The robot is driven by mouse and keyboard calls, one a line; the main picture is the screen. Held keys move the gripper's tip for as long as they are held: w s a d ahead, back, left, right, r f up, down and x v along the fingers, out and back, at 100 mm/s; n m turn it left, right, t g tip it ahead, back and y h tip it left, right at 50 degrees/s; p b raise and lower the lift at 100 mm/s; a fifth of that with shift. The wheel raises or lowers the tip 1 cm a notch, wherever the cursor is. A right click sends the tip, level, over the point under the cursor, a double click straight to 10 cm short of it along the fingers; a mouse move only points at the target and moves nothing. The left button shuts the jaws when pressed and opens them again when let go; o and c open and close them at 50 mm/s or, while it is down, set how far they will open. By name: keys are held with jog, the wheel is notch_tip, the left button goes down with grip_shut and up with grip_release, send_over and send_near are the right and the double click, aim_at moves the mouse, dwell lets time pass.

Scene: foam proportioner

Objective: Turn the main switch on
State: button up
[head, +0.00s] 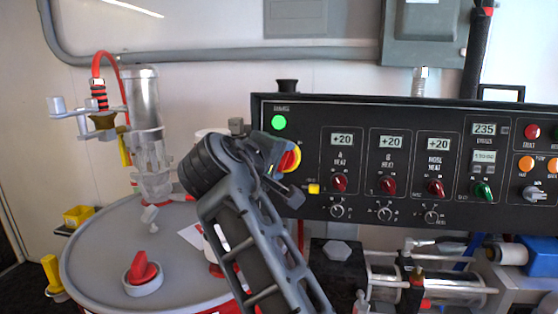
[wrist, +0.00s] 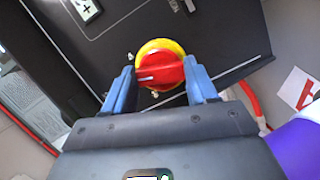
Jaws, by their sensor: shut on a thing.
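The main switch is a red rotary knob on a yellow round base at the left end of the black control panel. In the head view the main switch (head: 288,160) is partly hidden by my gripper (head: 285,172). In the wrist view the main switch (wrist: 160,73) sits between the two blue fingers of my gripper (wrist: 160,88), which is shut on the red knob. A white mark on the knob points left in that view. A green light (head: 278,122) glows on the panel above the switch.
The black control panel (head: 360,205) carries several displays, red knobs and small dials to the right of the switch. A grey drum (head: 95,265) with a red-handled cap stands at left. Metal cylinders and pipes (head: 450,285) lie below the panel.

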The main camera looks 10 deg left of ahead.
jog(key=m+g+y, duration=0.1)
jog(key=m, duration=0.3)
jog(key=shift+f+m, duration=0.1)
jog(key=shift+m, duration=0.2)
dwell(0.4)
jog(key=o, duration=1.1)
jog(key=shift+c, duration=0.2)
jog(key=b+v, duration=0.1)
jog(key=v, duration=0.7)
jog(key=shift+d, duration=0.1)
